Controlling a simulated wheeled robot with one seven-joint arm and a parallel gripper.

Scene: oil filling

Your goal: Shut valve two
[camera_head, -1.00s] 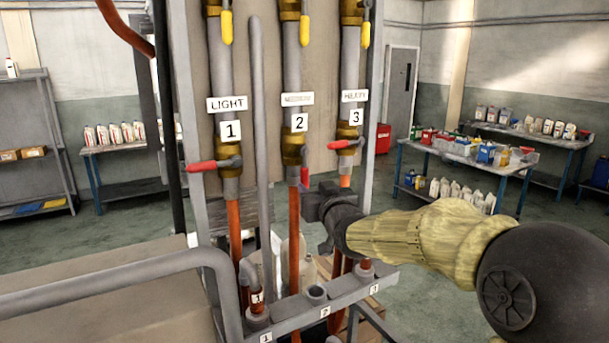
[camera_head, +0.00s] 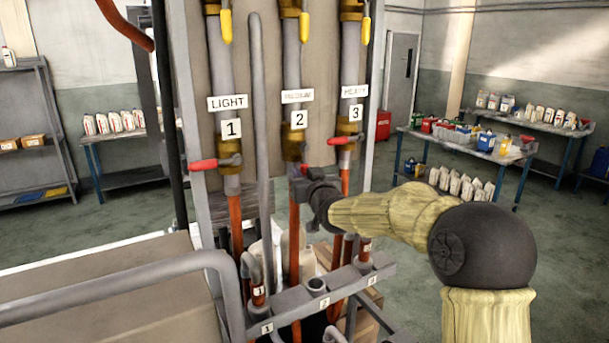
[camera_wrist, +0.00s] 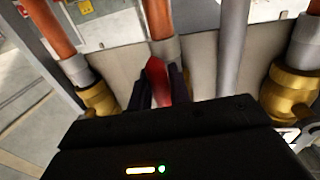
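Valve two is the middle brass valve (camera_head: 293,148), under the "2" plate (camera_head: 298,119) on a vertical pipe. Its red handle (camera_head: 304,168) is mostly hidden behind my gripper in the head view. My gripper (camera_head: 309,184) is at this handle, reaching in from the right. In the wrist view the red handle (camera_wrist: 156,78) lies between the two dark fingers (camera_wrist: 160,84), in line with the pipe. The fingers lie close on both sides of it; I cannot tell whether they press on it.
Valve one's red handle (camera_head: 203,165) and valve three's red handle (camera_head: 339,140) stick out sideways. A numbered grey manifold (camera_head: 323,300) and a bent grey pipe (camera_head: 130,275) are below and in front. Tables with bottles (camera_head: 470,150) stand at back right, with open floor before them.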

